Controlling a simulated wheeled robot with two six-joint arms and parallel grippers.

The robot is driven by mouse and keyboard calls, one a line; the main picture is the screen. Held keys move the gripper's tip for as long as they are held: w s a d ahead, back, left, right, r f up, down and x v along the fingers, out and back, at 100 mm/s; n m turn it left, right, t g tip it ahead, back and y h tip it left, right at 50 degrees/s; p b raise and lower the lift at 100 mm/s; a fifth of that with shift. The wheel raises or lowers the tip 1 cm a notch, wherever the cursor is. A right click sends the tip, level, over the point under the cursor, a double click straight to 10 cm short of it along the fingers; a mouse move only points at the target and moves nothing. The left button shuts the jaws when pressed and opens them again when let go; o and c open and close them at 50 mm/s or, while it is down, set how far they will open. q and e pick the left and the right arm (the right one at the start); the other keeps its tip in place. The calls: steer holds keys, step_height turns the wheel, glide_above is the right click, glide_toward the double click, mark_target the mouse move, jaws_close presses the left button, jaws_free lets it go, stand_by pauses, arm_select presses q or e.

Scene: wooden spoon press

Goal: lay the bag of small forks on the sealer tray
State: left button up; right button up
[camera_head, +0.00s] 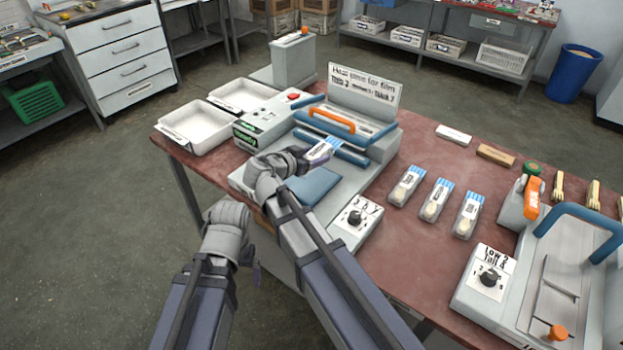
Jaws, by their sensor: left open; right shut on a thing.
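My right gripper (310,158) is shut on a small clear bag (325,148) with blue stripes and a pale label. It holds the bag over the front of the heat sealer (358,150), near the blue bar. The bag's contents are too small to make out. The sealer's grey tray (240,181) with a blue pad (313,187) lies below and in front, partly hidden by my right arm. Whether the bag touches the sealer is unclear. My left gripper (257,273) is open and empty, low before the table's front edge.
Three similar bags (436,199) lie in a row right of the sealer. Two white trays (197,126) stand at the left. A dial box (357,222) sits close right of the pad. Another machine (568,262) fills the right end.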

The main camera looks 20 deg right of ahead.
mark_target(314, 180)
arm_select(q)
steer(key=shift+f+b, duration=0.85)
steer(key=shift+f, duration=0.65)
arm_select(e)
steer(key=shift+f, duration=1.45)
arm_select(q)
steer(key=shift+f, duration=0.1)
arm_select(e)
steer(key=shift+f, duration=0.15)
arm_select(q)
step_height(314, 180, down, 4)
steer(key=b, duration=0.3)
steer(key=shift+r+b, duration=0.25)
steer(key=shift+b, duration=0.1)
arm_select(e)
step_height(314, 180, down, 4)
steer(key=shift+r, duration=0.25)
steer(key=shift+f, duration=0.15)
steer(key=o, duration=1.3)
arm_select(q)
steer(key=shift+f, duration=0.15)
steer(key=shift+r, duration=0.25)
arm_select(e)
steer(key=shift+r, duration=0.3)
